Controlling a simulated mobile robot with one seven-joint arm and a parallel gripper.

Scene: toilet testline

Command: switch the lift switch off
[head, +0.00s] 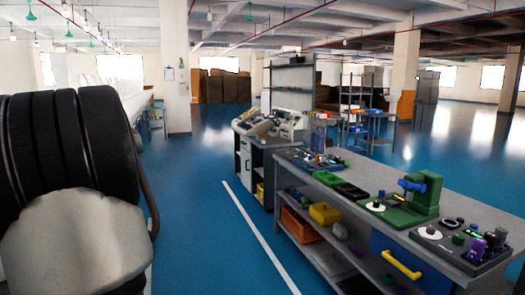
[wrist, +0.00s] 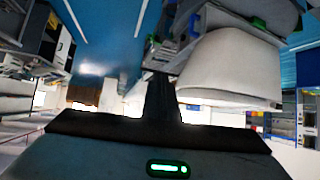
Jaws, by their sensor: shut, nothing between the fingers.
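I cannot pick out the lift switch for certain in either view. My gripper (wrist: 160,78) shows in the wrist view as a dark hand with a green light and a narrow dark finger shape in the middle. Its fingers are together and hold nothing. A large white rounded body (wrist: 228,68) lies beyond and to the right of the fingers, and I cannot tell whether they touch it. In the head view the gripper is not visible. A large black ribbed part and a pale rounded part fill the left side and hide what is behind them.
A grey workbench (head: 455,232) with control boxes, a green device (head: 425,195) and a yellow-handled blue drawer (head: 400,262) stands at right. A console desk (head: 262,143) stands behind it. Blue floor (head: 205,215) is clear in the middle. Pillars stand farther back.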

